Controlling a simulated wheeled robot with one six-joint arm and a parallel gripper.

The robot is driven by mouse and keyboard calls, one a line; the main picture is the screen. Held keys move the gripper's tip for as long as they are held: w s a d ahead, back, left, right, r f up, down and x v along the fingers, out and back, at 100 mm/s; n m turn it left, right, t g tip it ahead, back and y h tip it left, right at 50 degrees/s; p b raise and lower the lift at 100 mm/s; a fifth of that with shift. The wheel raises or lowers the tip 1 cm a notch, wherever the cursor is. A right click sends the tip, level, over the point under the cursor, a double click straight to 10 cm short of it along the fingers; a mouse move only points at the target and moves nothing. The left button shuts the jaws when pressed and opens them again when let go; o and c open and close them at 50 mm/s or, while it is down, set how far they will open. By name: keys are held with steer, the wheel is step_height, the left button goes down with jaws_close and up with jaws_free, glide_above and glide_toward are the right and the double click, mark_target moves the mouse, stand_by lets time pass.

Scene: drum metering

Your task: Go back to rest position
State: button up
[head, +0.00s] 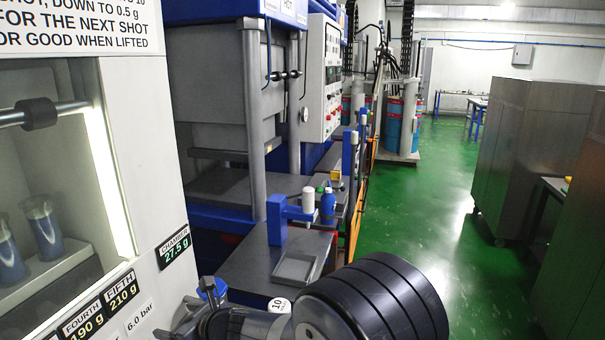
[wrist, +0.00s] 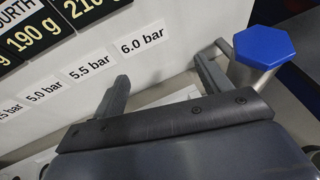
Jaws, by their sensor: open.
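My gripper (wrist: 160,68) shows in the wrist view with its two grey fingers apart and nothing between them. It is in front of the white panel (wrist: 145,22) with pressure labels, near the "6.0 bar" label (wrist: 140,40). A blue hexagonal knob (wrist: 264,47) on a grey stem is just right of the right finger; I cannot tell if they touch. In the head view my arm crosses the bottom of the picture beside the white cabinet (head: 150,150), and the fingers cannot be made out there.
A grey bench with a shallow tray (head: 297,268), a white-capped bottle (head: 308,200) and a blue bottle (head: 328,207) lies beyond my arm. Blue-and-grey machinery stands behind it. The green floor aisle (head: 420,200) is clear, with dark metal cabinets (head: 530,150) on the right.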

step_height(320, 180, down, 4)
steer(key=shift+r, duration=0.1)
steer(key=shift+s+d+r, duration=0.2)
steer(key=shift+d+r, duration=0.05)
steer(key=shift+d, duration=0.15)
steer(key=shift+r, duration=0.1)
